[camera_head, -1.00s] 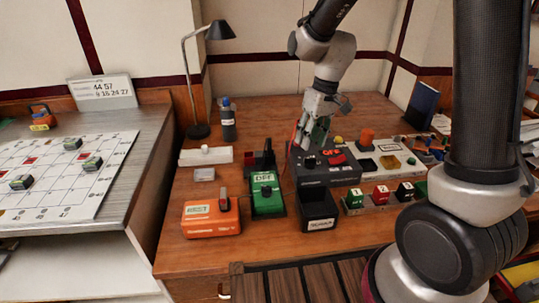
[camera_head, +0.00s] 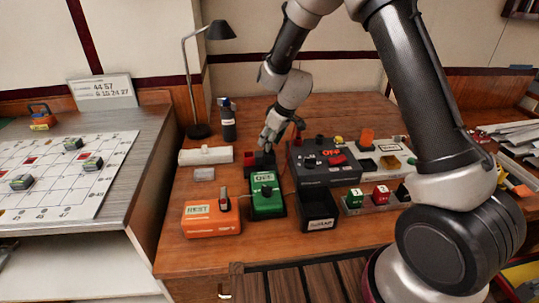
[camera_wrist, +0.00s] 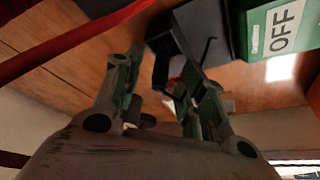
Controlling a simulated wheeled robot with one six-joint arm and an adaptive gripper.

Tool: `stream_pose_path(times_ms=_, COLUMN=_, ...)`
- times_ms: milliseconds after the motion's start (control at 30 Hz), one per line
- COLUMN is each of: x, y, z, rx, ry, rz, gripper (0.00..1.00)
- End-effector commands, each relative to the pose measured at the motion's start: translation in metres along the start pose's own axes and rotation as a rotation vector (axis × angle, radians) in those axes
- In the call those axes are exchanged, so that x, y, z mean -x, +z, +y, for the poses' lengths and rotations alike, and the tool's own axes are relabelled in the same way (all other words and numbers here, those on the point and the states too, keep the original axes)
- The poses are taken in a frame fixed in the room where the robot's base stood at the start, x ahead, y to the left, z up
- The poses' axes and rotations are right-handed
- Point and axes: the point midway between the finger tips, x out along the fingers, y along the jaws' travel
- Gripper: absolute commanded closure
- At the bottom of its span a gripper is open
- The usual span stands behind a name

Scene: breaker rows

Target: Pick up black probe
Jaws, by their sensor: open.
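A black piece that looks like the black probe (camera_wrist: 161,62) shows between my open fingers in the wrist view. It stands against a larger black block, and I cannot tell where one ends and the other begins. My gripper (camera_head: 268,146) is open and points down just behind the green OFF box (camera_head: 265,202) in the head view. It hides most of the black block there. In the wrist view my gripper (camera_wrist: 160,78) has a finger on each side of the black piece. I cannot tell if they touch it. The green OFF box (camera_wrist: 282,32) shows at top right.
A dark grey panel with knobs (camera_head: 325,172) stands close to the right of my gripper. An orange REST box (camera_head: 210,218) and an open black bin (camera_head: 318,212) stand in front. A lamp (camera_head: 200,130) and bottle (camera_head: 227,122) stand behind left. A red strip crosses the wrist view (camera_wrist: 62,48).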

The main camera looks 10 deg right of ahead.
Motion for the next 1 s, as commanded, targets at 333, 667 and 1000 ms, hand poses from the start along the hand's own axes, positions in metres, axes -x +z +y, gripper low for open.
stream_pose_path(times_ms=333, x=-0.011, y=0.0, z=0.0, rx=0.001, ry=0.001, rz=0.0, gripper=0.59)
stream_pose_path(times_ms=667, x=-0.011, y=0.0, z=0.0, rx=0.0, ry=0.0, rz=0.0, gripper=1.0)
stream_pose_path(times_ms=1000, x=0.003, y=-0.006, z=0.0, rx=0.001, ry=0.001, rz=0.003, gripper=1.0)
